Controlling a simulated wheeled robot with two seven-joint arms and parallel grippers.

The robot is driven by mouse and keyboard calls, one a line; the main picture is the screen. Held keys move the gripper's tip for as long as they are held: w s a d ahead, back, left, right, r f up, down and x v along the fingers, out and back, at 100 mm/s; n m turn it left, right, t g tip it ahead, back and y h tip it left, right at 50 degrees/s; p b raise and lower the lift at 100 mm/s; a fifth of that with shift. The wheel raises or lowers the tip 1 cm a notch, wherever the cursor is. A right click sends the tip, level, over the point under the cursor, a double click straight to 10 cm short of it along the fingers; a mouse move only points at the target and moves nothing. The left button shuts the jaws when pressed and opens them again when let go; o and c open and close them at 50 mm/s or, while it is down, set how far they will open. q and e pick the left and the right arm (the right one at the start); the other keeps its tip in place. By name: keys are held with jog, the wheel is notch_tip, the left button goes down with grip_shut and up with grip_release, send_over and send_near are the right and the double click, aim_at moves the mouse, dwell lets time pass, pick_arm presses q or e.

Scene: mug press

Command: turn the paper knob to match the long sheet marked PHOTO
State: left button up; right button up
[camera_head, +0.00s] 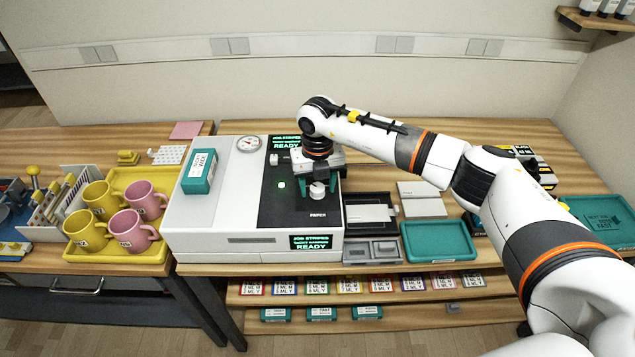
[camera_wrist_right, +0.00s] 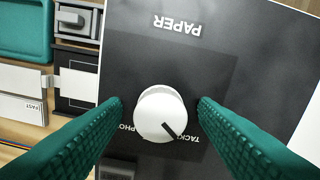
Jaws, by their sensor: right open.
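The white paper knob (camera_head: 317,190) sits on the dark panel of the white press (camera_head: 205,225). In the right wrist view the knob (camera_wrist_right: 161,114) has a dark pointer line aimed lower right, at a label starting "TACK". A label reading "PHO", partly hidden, is left of the knob, and "PAPER" appears upside down above. My right gripper (camera_head: 318,184) is over the knob, pointing down. Its teal fingers (camera_wrist_right: 160,104) are open on either side of the knob, with gaps visible. No sheet readable as PHOTO shows. My left gripper is out of view.
A yellow tray (camera_head: 85,255) with several mugs stands left of the press. A teal box (camera_head: 200,171) lies on its top. Right of it are pale sheets (camera_head: 423,207), a black frame (camera_head: 369,217) and a teal tray (camera_head: 438,241). The press displays read READY.

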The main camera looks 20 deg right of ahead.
jog(key=c, duration=1)
jog(key=shift+m, duration=0.4)
jog(key=m+b, duration=0.1)
jog(key=m, duration=1.1)
jog(key=shift+w+r+m+b, duration=0.1)
jog(key=shift+r+m+b, duration=0.05)
jog(key=shift+m+b, duration=0.2)
jog(key=m, duration=0.6)
jog(key=shift+p, duration=0.4)
jog(key=shift+m, duration=0.35)
